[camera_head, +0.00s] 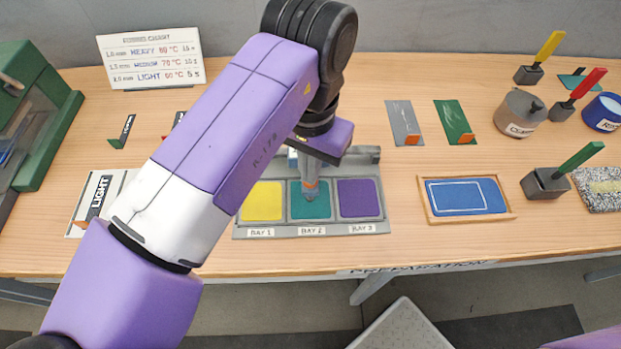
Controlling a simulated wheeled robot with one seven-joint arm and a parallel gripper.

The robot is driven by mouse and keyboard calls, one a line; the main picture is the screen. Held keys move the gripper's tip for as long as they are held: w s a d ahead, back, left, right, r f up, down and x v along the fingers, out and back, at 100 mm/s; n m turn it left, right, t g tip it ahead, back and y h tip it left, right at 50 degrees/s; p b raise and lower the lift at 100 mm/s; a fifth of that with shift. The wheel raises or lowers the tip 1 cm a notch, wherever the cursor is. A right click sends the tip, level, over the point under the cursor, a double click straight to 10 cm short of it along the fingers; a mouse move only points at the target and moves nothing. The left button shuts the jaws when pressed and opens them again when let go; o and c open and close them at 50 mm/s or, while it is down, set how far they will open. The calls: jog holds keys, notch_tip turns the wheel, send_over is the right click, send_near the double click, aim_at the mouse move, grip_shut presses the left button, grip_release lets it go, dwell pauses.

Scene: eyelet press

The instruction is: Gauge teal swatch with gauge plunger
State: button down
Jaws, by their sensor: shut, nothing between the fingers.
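The teal swatch (323,211) lies in the middle bay, labelled BAY 2, of a grey tray (235,233). A yellow swatch (261,204) is in BAY 1 on its left and a purple swatch (358,200) in BAY 3 on its right. My gripper (311,192) points down over the far part of the teal swatch, shut and small in view. Whether its tip touches the swatch or something on it cannot be told. I cannot clearly make out the gauge plunger; my arm and wrist hide the area behind the tray's middle.
A chart sign (150,58) and a green machine (55,100) are at left, with a LIGHT card (85,215). A blue framed pad (465,196), coloured-handled tools (545,180) and lidded pots (521,108) stand at right. Bare table lies around the tray's right side.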

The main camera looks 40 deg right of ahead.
dwell(0.3)
notch_tip(320, 180, up, 7)
jog(key=p, duration=0.6)
jog(key=shift+p, duration=0.3)
dwell(0.4)
